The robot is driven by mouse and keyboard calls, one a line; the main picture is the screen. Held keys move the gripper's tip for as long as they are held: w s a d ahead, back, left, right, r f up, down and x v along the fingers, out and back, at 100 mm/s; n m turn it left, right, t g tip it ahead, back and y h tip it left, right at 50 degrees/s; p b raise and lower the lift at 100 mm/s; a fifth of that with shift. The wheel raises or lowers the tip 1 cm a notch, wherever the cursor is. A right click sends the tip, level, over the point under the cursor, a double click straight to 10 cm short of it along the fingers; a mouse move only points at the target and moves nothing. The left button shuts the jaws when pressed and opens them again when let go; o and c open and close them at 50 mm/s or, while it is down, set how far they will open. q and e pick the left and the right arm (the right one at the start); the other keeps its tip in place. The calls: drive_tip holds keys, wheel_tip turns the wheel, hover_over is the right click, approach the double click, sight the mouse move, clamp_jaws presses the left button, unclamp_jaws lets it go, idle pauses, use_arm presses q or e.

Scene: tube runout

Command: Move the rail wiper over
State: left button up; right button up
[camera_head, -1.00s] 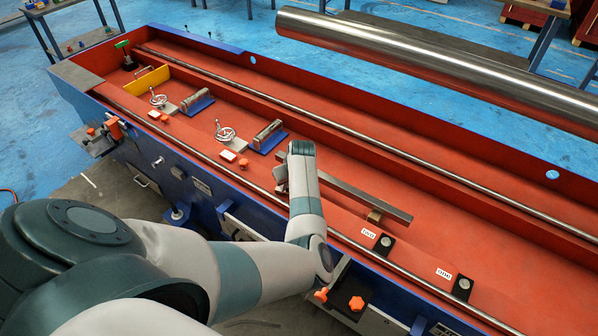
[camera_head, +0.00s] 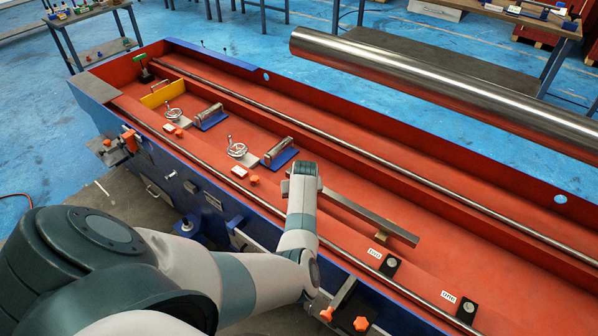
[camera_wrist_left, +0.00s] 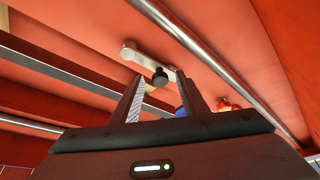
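No part is clearly marked as the rail wiper, and I cannot tell which one it is. A yellow upright plate (camera_head: 160,93) stands across the left end of the red trough. My left arm reaches over the trough, and its gripper is hidden in the head view. In the left wrist view my left gripper (camera_wrist_left: 158,86) is open, with its two fingers apart. A pale grey crank arm (camera_wrist_left: 150,55) with a black knob (camera_wrist_left: 160,76) shows beyond the fingertips. I see no grip on it. My right gripper is not in view.
A steel cylinder (camera_head: 440,90) lies above the trough's far side. Steel rails (camera_head: 330,150) run along the trough. Handwheels (camera_head: 237,150), blue-based rollers (camera_head: 281,153), a long grey bar (camera_head: 370,217) and black blocks (camera_head: 390,265) sit in it.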

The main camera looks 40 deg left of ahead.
use_arm(q)
drive_tip(key=shift+r, duration=0.15)
drive_tip(key=shift+s+d+r, duration=0.15)
drive_tip(key=shift+d+r, duration=0.05)
drive_tip(key=shift+r, duration=0.3)
drive_tip(key=v, duration=1.6)
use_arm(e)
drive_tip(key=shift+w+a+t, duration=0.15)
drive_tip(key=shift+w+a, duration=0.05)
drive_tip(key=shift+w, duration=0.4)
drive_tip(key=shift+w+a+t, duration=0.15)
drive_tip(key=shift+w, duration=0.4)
use_arm(q)
drive_tip(key=shift+s, duration=0.15)
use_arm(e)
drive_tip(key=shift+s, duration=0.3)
